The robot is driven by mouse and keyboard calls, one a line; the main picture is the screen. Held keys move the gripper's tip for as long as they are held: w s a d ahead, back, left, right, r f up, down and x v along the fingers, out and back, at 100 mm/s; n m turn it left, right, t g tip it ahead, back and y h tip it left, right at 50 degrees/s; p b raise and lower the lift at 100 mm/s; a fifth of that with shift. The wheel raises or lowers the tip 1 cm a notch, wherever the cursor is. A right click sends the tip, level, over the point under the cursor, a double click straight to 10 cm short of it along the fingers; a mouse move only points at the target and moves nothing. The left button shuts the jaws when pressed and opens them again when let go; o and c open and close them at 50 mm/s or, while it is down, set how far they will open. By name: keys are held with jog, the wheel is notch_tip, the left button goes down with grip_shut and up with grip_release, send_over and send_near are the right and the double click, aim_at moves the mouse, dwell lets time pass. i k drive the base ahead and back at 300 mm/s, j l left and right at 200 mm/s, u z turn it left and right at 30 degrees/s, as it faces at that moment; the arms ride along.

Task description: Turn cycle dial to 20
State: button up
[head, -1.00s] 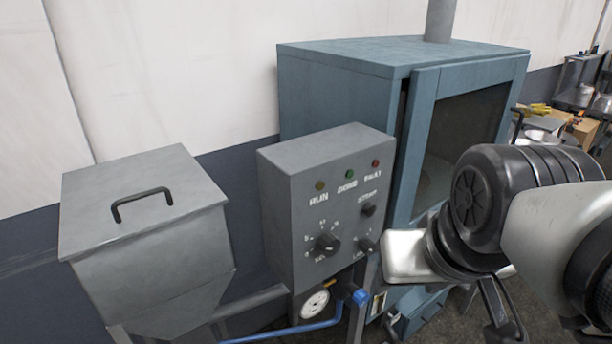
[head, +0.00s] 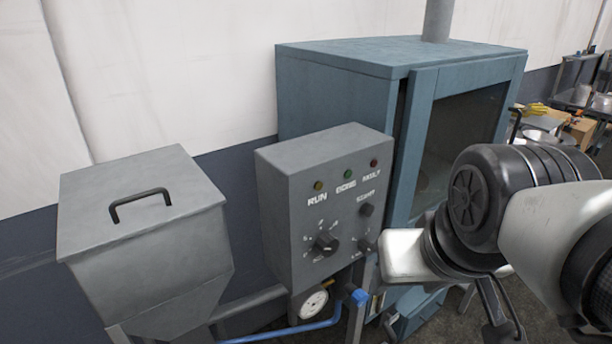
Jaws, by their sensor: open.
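The cycle dial, a black knob (head: 326,243) ringed by small scale marks, is at the lower left of the front of the grey control box (head: 325,160). The numbers and pointer direction are too small to read. My gripper (head: 404,256) shows as a pale hand body on the dark wrist, to the right of the box's lower right corner. It is apart from the dial, open and empty as far as I see. Its fingertips are hidden or not clear.
The box also has a START button (head: 366,210), a lower right knob (head: 364,244) and three lamps above. A blue-grey oven (head: 340,85) stands behind it. A lidded grey hopper (head: 145,215) is at left. A blue pipe (head: 300,328) and gauge (head: 314,304) are below.

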aim_at(326, 244)
jog(key=k+j, duration=0.25)
jog(key=k, duration=0.25)
jog(key=k+j, duration=0.2)
jog(key=k, duration=0.3)
